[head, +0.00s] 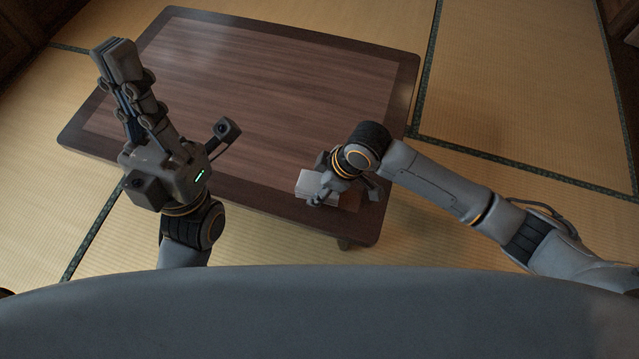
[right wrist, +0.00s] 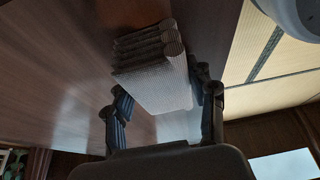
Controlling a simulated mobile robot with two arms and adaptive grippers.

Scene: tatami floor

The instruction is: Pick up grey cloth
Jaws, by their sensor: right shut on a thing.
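The grey cloth (head: 308,184) is a folded, layered bundle near the front right corner of the low wooden table. In the right wrist view the grey cloth (right wrist: 158,84) shows ribbed fabric with rolled folds. My right gripper (head: 323,190) is over the table's front edge area, shut on the cloth; its fingers (right wrist: 166,98) are on either side of the bundle. Whether the cloth touches the tabletop is hard to tell. My left gripper (head: 117,62) is raised at the left, away from the cloth, fingers pointing up. Its fingers overlap in this view, so their gap is hidden.
The low table (head: 250,75) has a bare dark wood top with wide free room behind and left of the cloth. Tatami mats (head: 520,90) with dark green borders surround it. The floor to the right is clear.

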